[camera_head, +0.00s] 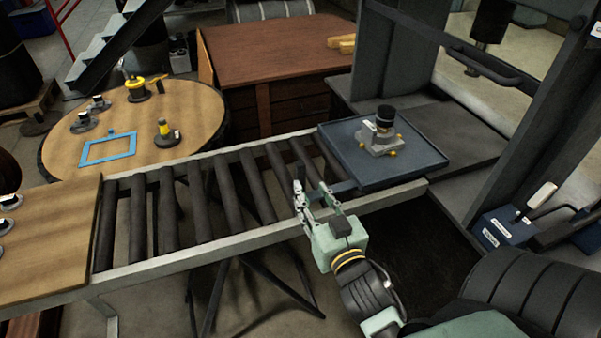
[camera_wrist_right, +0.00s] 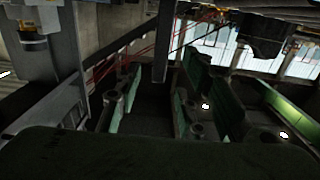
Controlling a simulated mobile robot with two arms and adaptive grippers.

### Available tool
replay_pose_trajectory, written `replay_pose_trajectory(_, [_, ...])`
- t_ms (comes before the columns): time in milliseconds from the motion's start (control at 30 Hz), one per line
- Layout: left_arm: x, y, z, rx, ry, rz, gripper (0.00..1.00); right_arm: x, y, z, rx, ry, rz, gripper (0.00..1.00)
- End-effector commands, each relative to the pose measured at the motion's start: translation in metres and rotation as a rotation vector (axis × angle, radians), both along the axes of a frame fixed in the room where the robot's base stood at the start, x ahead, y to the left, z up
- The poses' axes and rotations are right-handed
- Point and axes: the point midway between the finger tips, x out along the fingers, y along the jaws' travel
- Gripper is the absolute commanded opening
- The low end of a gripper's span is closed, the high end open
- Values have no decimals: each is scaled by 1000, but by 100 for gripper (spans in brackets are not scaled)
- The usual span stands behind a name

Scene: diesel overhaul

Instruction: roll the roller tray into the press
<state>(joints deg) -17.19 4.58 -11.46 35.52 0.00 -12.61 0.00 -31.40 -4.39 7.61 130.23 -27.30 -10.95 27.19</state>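The roller tray (camera_head: 425,156) is a flat dark blue-grey tray with a raised rim. It sits at the right end of the roller conveyor (camera_head: 205,207), next to the press (camera_head: 455,135). A grey metal part with a black top (camera_head: 382,137) stands upright on the tray. My right gripper (camera_head: 311,188) is at the conveyor's front rail, left of the tray. Its two fingers are apart, and I see nothing clearly held between them. A short bar by the tray's near left corner reaches toward the right finger; contact is unclear. The right wrist view is dark and cluttered. My left gripper is out of view.
A wooden board (camera_head: 50,240) lies at the conveyor's left end. A round table (camera_head: 130,120) with a blue frame and small parts stands behind. A brown workbench (camera_head: 270,60) is at the back. The press's upright and a blue pump-like unit (camera_head: 505,226) are at right.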

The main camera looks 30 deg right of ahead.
Motion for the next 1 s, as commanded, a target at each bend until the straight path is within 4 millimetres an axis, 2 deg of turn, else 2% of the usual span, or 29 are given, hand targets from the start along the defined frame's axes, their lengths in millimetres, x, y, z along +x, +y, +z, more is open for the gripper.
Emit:
replay_pose_trajectory(167, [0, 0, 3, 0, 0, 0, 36, 10, -2, 7, -6, -25, 6, 36])
replay_pose_trajectory(600, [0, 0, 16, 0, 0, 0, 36, 68, -16, 6, -5, -21, 5, 36])
replay_pose_trajectory(767, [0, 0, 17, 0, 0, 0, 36, 76, -18, 5, -4, -21, 5, 36])
replay_pose_trajectory(1000, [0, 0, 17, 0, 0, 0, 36, 76, -18, 4, -4, -20, 5, 36])
